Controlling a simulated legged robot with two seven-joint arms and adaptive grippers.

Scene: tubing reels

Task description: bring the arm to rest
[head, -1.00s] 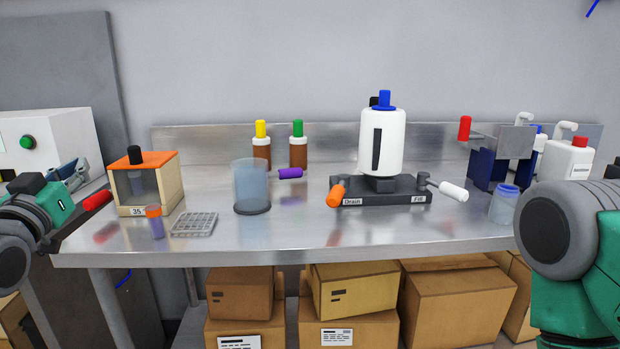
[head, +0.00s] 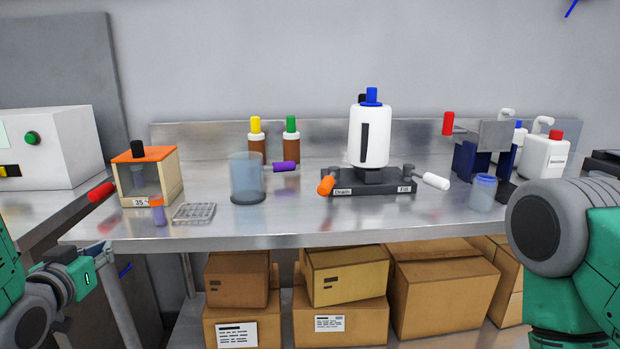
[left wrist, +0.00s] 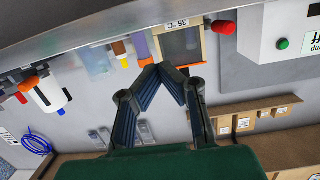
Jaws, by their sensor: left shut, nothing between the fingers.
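My left arm's wrist (head: 72,268) is low at the left edge of the head view, in front of the bench's left end and below its top. In the left wrist view my left gripper (left wrist: 168,70) is shut, its two dark fingers meeting at the tips with nothing between them. In that view the tips appear just below the small heated box (left wrist: 182,46), with no visible contact. At the right of the head view only a big grey and green joint of my right arm shows. My right gripper is out of view.
A red handle (head: 101,192) juts out at the left. Cardboard boxes (head: 345,275) stand underneath.

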